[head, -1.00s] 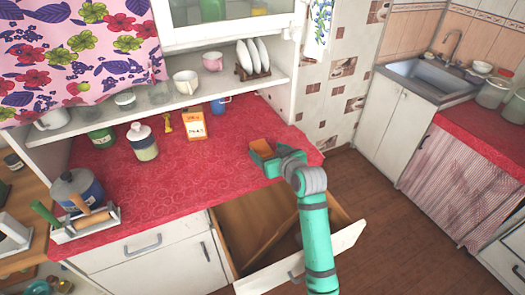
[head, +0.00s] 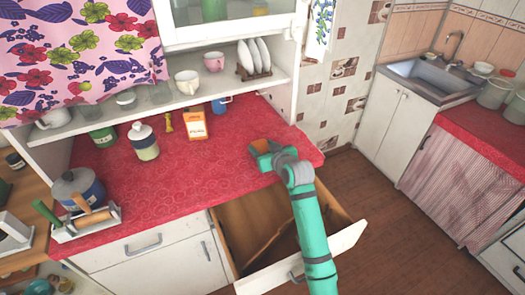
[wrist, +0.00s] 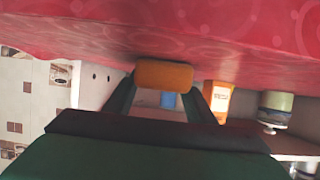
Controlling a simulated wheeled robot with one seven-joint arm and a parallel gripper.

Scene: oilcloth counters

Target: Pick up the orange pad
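The orange pad (head: 261,146) is a small block on the red counter near its front right. In the wrist view the orange pad (wrist: 164,74) appears against the red cloth, which fills the top of that upside-down picture. My gripper (head: 263,153) reaches over the counter edge with its fingers around the pad. In the wrist view my gripper (wrist: 163,84) has its dark fingers wide apart, one on each side of the pad. The pad about fills the gap at the fingertips; contact is hard to tell.
An open drawer (head: 262,232) juts out below my arm. An orange-and-white box (head: 195,125), a lidded jar (head: 143,142) and a blue cup (head: 221,104) stand farther back on the red counter (head: 190,180). The counter left of my gripper is clear.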

